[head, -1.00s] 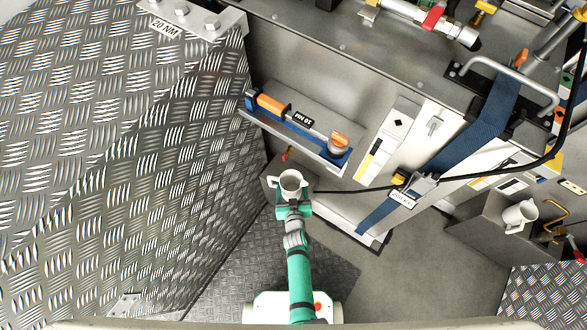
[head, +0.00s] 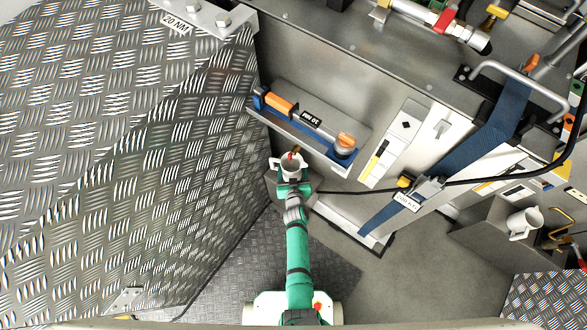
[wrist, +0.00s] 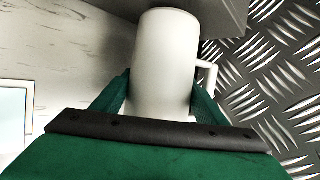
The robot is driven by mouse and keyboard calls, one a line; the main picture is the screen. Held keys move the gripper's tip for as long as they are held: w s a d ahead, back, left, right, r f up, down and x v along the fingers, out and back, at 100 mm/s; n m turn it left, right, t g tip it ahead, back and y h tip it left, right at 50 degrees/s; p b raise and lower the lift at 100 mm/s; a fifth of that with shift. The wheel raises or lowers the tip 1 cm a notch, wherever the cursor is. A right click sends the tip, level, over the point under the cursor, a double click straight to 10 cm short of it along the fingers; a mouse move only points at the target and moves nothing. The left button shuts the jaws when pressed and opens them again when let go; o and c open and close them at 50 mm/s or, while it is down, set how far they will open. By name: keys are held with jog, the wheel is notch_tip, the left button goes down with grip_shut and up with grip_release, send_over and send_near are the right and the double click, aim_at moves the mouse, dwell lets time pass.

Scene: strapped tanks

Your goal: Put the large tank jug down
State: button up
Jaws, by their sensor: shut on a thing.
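A white jug (head: 291,170) with a handle on its left is held out at the end of my arm, beside the low wall below the blue tray. In the wrist view the jug (wrist: 165,60) fills the middle, between the two green fingers of my gripper (wrist: 162,100), which is shut on its body. The handle shows on the right there. In the head view my gripper (head: 294,188) is just below the jug. Whether the jug's base touches anything is hidden.
A grey block (head: 272,184) is beside and under the jug; its edge shows in the wrist view (wrist: 222,14). A small red-handled part is right behind the jug. A second white jug (head: 524,222) stands on a grey shelf at right. A black cable (head: 350,190) runs close by.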

jog(key=shift+f, duration=0.6)
jog(key=shift+f, duration=0.15)
jog(key=o, duration=1.2)
jog(key=shift+o, duration=0.2)
